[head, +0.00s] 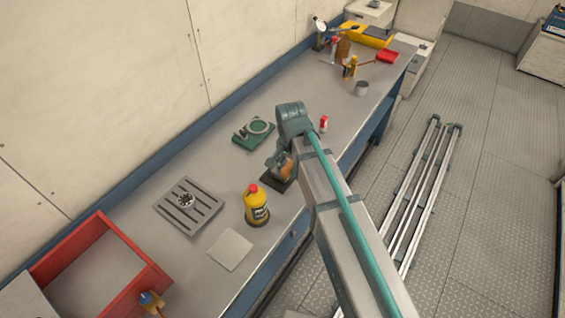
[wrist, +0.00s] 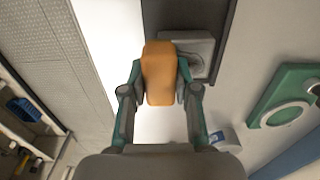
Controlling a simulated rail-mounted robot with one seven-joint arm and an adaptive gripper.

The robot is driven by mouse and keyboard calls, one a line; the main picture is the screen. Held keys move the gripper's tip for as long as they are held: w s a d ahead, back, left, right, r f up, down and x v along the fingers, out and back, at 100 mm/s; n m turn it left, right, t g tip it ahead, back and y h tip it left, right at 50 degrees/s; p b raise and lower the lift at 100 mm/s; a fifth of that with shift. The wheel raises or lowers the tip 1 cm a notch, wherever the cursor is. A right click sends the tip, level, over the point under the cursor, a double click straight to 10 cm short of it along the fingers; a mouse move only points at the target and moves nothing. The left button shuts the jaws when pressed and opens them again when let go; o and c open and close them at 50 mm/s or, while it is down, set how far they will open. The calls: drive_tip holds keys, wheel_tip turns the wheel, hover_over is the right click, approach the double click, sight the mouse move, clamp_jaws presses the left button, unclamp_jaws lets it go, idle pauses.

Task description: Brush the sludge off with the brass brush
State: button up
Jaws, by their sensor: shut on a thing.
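My gripper (head: 283,163) is low over the bench, shut on an orange-brown block (wrist: 159,72), which also shows between the fingers in the head view (head: 287,168). It looks like a wooden brush handle. No bristles show, so I cannot confirm it is the brass brush. Behind it in the wrist view is a grey block-like part (wrist: 201,52) on a dark pad (wrist: 215,12). The pad also shows in the head view (head: 279,186), beneath the gripper. Contact between the held block and the grey part cannot be told. No sludge can be made out.
A green plate with a ring (head: 243,136) lies left of my gripper. A yellow bottle (head: 256,207), a grey slotted tray (head: 173,206), a pale square (head: 230,250) and a red open box (head: 125,240) are nearer. A small red-and-white bottle (head: 323,124) stands beyond my arm.

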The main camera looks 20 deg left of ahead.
drive_tip(key=shift+d+r+p, duration=0.2)
drive_tip(key=shift+r+p, duration=2.3)
drive_tip(key=shift+r, duration=1.55)
